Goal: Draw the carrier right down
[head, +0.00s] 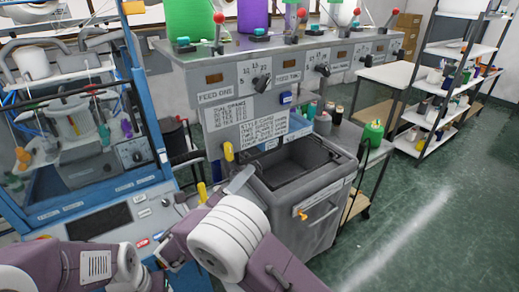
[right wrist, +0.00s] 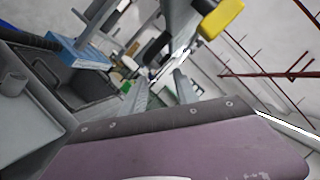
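The blue-framed knitting machine (head: 95,140) stands at the left in the head view, with yarns and small coloured parts behind its frame. I cannot tell which part is the carrier. A yellow handle (head: 202,192) stands at the machine's right side, and another yellow knob (head: 228,152) is by the grey cabinet. A yellow-ended part (right wrist: 222,18) shows at the top of the right wrist view. My right gripper (head: 240,180) is beside the grey bin; its two grey fingers (right wrist: 160,92) look apart, with nothing seen between them. My left arm enters at lower left; its gripper is not clearly seen.
A grey open bin (head: 318,205) stands just right of my right gripper. Behind it is a labelled feed cabinet (head: 250,95) with dials and red-topped levers. A white shelf rack (head: 440,110) stands at the right. Green floor (head: 440,220) is clear at the lower right.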

